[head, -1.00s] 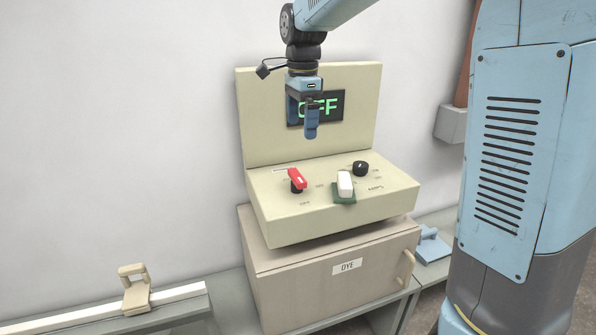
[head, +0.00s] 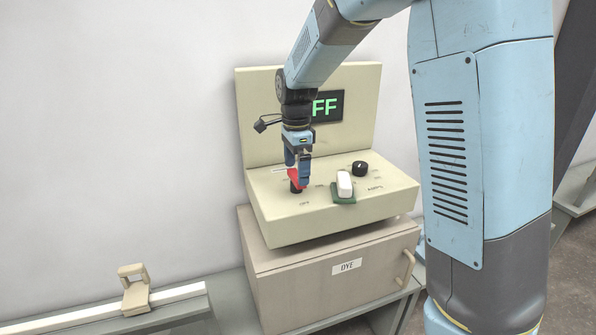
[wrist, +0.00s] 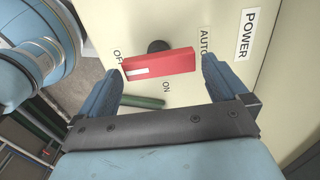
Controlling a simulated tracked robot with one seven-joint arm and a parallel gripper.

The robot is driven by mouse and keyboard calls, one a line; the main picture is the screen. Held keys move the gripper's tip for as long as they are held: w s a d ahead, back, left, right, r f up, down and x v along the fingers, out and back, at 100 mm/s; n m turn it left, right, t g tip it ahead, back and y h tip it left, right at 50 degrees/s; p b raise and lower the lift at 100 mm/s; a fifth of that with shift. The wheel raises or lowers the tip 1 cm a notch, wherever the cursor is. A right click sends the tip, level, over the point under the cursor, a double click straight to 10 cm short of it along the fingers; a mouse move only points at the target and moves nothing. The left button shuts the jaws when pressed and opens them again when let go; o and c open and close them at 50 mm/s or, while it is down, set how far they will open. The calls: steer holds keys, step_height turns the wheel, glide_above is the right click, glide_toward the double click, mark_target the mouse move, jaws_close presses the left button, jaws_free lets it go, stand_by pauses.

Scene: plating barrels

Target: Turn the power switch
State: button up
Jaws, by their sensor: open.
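The power switch is a red handle (head: 295,174) on a black base at the left of the cream control panel (head: 360,210). In the wrist view the red switch (wrist: 160,64) has a white mark on its left end, toward the partly hidden OFF label. ON, AUTO and POWER labels also show. My gripper (head: 298,178) is low over the switch. In the wrist view my gripper (wrist: 160,82) is open, with one finger off each end of the red handle and visible gaps. The display (head: 328,105) is partly hidden by my arm; "FF" shows.
A white rocker-like switch (head: 344,184) on a green base and a black knob (head: 360,168) stand right of the red switch. The panel sits on a cabinet marked DYE (head: 290,275). A beige clamp-like object (head: 134,287) lies at lower left.

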steer(key=shift+f, duration=0.75)
steer(key=c, duration=0.7)
